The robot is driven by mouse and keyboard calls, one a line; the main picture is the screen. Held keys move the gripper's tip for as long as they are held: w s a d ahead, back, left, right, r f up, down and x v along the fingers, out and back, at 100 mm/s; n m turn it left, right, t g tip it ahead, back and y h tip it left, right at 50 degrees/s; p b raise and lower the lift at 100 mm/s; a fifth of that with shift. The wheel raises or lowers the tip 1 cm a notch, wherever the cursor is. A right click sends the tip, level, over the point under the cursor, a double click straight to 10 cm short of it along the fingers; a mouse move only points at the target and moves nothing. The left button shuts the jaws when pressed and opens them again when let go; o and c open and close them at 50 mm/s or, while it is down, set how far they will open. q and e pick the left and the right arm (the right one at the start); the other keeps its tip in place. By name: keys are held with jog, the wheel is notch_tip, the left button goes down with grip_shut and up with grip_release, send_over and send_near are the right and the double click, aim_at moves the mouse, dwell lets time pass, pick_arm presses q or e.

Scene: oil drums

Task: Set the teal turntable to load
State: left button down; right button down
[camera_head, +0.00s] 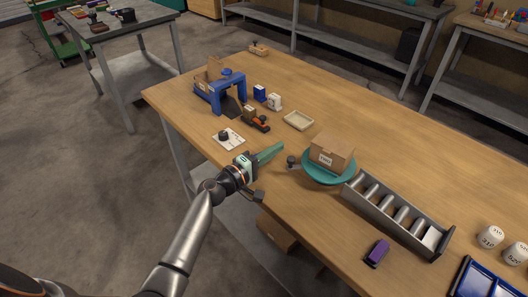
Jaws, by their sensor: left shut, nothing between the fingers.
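The teal turntable (318,178) is a round disc on the wooden table, near its front edge. A brown cardboard box (332,150) sits on it and hides much of its top; the print on the box's label is too small to read. A small dark knob (291,161) stands at the turntable's left side. My left gripper (280,148), with green fingers, is shut and empty. It is left of the knob and appears apart from it; its exact height above the table is hard to tell. My right gripper is out of view.
A grey roller tray (397,217) stands close to the right of the turntable. A beige tray (298,120) lies behind it. A white card with a dark knob (228,138), a blue frame (222,91) and a purple block (377,252) are also on the table (400,130).

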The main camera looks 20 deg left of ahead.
pick_arm(q)
jog(key=shift+s+d+r+p, duration=0.1)
jog(key=shift+s+d+p, duration=0.25)
jog(key=shift+s+d, duration=0.75)
jog(key=shift+s, duration=0.1)
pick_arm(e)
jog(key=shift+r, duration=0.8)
pick_arm(q)
jog(key=shift+d, duration=0.1)
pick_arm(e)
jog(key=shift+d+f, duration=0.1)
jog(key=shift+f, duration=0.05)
